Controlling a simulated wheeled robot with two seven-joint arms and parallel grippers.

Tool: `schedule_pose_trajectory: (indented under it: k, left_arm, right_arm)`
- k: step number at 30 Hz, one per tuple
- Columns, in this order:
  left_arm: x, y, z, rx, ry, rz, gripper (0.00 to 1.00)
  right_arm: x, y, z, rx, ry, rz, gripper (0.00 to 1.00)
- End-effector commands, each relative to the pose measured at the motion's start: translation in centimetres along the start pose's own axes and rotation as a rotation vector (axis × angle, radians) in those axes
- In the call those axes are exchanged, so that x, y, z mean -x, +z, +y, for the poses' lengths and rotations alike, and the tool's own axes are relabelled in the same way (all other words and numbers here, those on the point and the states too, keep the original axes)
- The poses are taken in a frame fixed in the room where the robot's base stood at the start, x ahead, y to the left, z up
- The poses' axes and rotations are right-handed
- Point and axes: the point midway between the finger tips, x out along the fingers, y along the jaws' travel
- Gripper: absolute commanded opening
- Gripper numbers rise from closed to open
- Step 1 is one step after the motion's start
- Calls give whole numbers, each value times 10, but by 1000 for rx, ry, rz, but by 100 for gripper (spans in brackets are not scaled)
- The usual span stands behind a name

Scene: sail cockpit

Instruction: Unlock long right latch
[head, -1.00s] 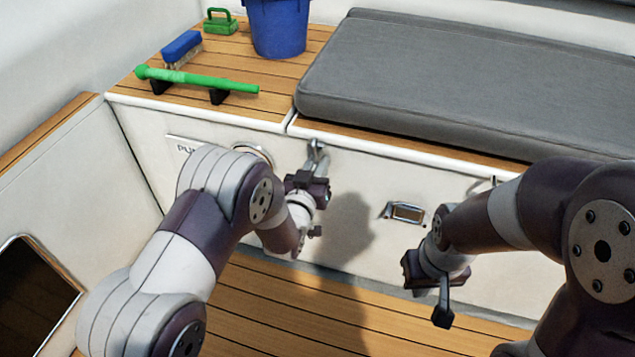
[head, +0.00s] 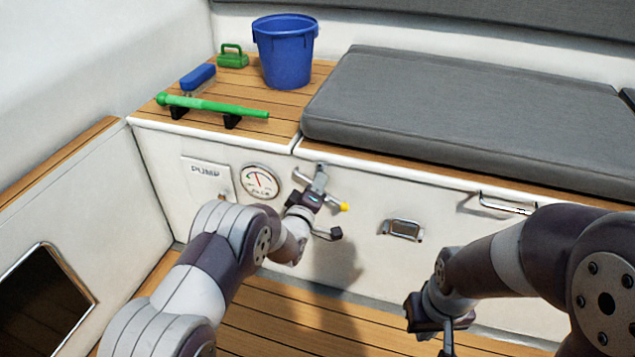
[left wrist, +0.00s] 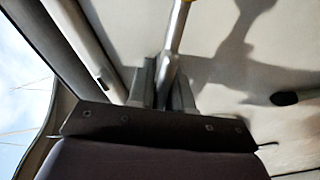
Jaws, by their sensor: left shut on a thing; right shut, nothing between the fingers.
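A metal latch (head: 320,175) sits on the white locker front below the left end of the grey cushion. Its lever has a yellow tip (head: 343,207) pointing right and slightly down. My left gripper (head: 313,194) is shut on the lever. In the left wrist view the metal rod (left wrist: 178,28) runs between the fingers, with a bit of yellow at the top edge. A second metal bar (head: 505,204) is on the same front further right, partly behind my right arm. My right gripper (head: 446,335) is shut and empty, low before the locker, cut by the frame edge.
A recessed metal pull (head: 403,230) lies between the two latches. A round gauge (head: 259,182) and a pump plate (head: 208,178) are to the left. The wooden floor (head: 285,315) looks clear.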

Motion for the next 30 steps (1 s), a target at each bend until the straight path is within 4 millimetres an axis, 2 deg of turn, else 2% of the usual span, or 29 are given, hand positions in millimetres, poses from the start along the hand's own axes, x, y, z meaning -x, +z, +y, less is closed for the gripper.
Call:
schedule_pose_trajectory:
  k: [15, 30]
  left_arm:
    - [1, 2, -6, 376, -3, -2, 0]
    - [1, 3, -8, 482, -4, -2, 0]
  right_arm:
    - [13, -2, 0, 0, 0, 0, 0]
    - [15, -2, 0, 0, 0, 0, 0]
